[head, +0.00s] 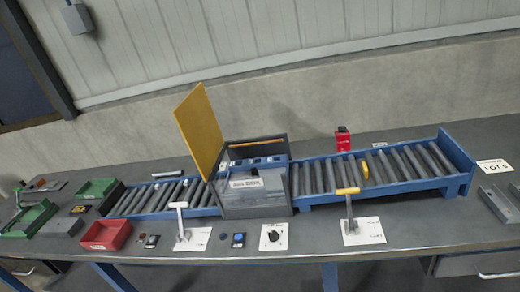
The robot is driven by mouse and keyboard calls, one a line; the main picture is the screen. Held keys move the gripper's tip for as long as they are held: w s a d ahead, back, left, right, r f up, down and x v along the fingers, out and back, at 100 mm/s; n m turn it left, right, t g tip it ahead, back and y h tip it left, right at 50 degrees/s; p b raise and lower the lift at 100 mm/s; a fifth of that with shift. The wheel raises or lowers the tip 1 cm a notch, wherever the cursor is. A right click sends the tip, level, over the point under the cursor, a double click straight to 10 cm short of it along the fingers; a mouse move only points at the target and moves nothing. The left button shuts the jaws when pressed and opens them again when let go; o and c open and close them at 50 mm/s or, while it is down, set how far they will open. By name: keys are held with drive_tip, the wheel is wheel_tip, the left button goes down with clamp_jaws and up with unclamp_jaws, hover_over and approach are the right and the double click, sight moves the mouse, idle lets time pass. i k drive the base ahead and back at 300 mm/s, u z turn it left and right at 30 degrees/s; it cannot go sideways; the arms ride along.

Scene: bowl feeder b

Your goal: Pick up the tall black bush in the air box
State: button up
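The air box (255,207) stands mid-bench between two roller conveyors, a clear-sided box with a pale label on its front. Its yellow lid (200,130) is up, tilted to the left. A blue part with small pale marks shows inside near the top. I cannot make out a tall black bush in the box; the clear wall and small size hide detail. My gripper is not in view.
Roller conveyors lie left (165,197) and right (375,168) of the box. In front are T-handled tools (350,208) (180,220) on white cards and a card with a small black part (274,236). A red bin (105,235) and green trays (30,218) stand left. A red device (342,139) stands behind.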

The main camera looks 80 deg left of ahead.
sight(255, 171)
drive_tip(key=u, duration=0.5)
drive_tip(key=i, duration=1.1)
drive_tip(key=u, duration=1.1)
drive_tip(key=i, duration=0.5)
drive_tip(key=u, duration=0.25)
